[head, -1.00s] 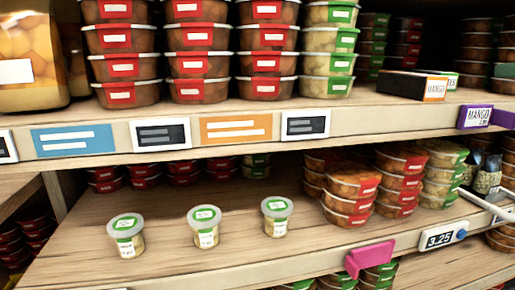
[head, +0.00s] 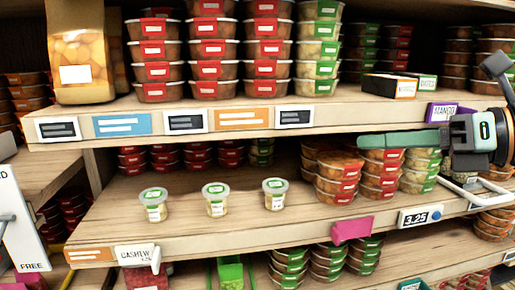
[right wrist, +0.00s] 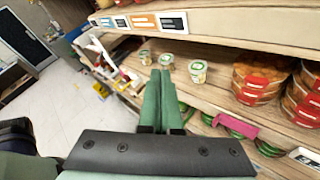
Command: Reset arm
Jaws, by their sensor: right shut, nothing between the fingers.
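My right gripper (head: 364,141) comes in from the right edge of the head view, its green fingers pointing left. It hangs in front of the middle shelf, level with the stacked tubs and right of the small cups. In the right wrist view its fingers (right wrist: 160,74) lie together, shut, with nothing held. My left gripper is not in view. Three small cups with green-labelled lids (head: 215,198) stand upright in a row on the middle shelf, apart from the gripper; they also show in the right wrist view (right wrist: 167,61).
Tub stacks (head: 337,178) stand on the middle shelf's right. A pink tag (head: 351,229) and a price tag (head: 420,217) stick out from its edge. White floor (right wrist: 62,110) is clear at left.

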